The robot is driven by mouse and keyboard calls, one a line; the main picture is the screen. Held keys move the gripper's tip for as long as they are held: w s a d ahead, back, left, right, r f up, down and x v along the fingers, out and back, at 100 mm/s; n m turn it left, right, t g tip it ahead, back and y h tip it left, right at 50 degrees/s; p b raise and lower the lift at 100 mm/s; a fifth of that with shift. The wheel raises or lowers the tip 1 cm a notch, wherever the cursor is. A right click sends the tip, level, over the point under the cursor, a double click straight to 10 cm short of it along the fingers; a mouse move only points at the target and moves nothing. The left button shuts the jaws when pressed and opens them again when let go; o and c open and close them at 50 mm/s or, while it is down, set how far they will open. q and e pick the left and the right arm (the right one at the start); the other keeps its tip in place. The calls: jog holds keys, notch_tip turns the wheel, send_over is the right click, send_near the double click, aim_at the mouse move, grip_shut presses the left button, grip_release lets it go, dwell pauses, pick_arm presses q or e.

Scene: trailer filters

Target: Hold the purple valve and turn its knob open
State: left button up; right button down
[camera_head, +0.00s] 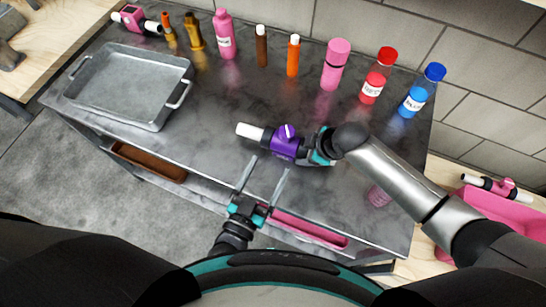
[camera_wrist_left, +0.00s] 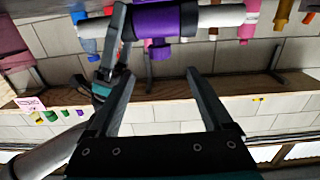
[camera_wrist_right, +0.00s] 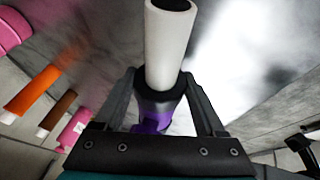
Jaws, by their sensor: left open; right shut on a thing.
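The purple valve (camera_head: 284,142) has a white pipe end on its left and a small knob (camera_head: 289,130) on its upper side. My right gripper (camera_head: 318,147) is shut on the valve's right part and holds it over the grey table. In the right wrist view the purple body (camera_wrist_right: 155,108) and a white pipe (camera_wrist_right: 168,45) show between the fingers. My left gripper (camera_head: 264,176) is open and empty, just in front of the valve. In the left wrist view the valve (camera_wrist_left: 165,20) is beyond the open fingertips, with its purple knob (camera_wrist_left: 160,48) toward me.
A metal tray (camera_head: 160,120) stands on the table's left. Several bottles line the back, including a pink one (camera_head: 336,64), a red-capped one (camera_head: 378,75) and a blue-capped one (camera_head: 422,90). A pink valve (camera_head: 135,18) lies at the back left; another (camera_head: 490,185) is at the far right.

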pick_arm(q)
jog(key=shift+s, duration=0.15)
jog(key=shift+m+h, duration=0.4)
jog(key=shift+h, duration=0.1)
jog(key=w+r, duration=0.1)
jog(key=w, duration=0.2)
jog(key=w+r, duration=0.1)
jog(key=w, duration=0.2)
jog(key=w+r, duration=0.1)
jog(key=w, duration=0.2)
jog(key=shift+w+d+r, duration=0.15)
jog(key=shift+w+r, duration=0.2)
jog(key=w+d+m+g, duration=0.3)
jog(key=w+d+g, duration=0.1)
jog(key=w, duration=0.2)
notch_tip(320, 180, up, 9)
jog(key=m+g+y, duration=0.7)
jog(key=m+g, duration=0.6)
jog(key=m, duration=0.6)
send_over(287, 131)
notch_tip(287, 131, down, 11)
jog(key=shift+r, duration=0.1)
jog(key=shift+c, duration=0.3)
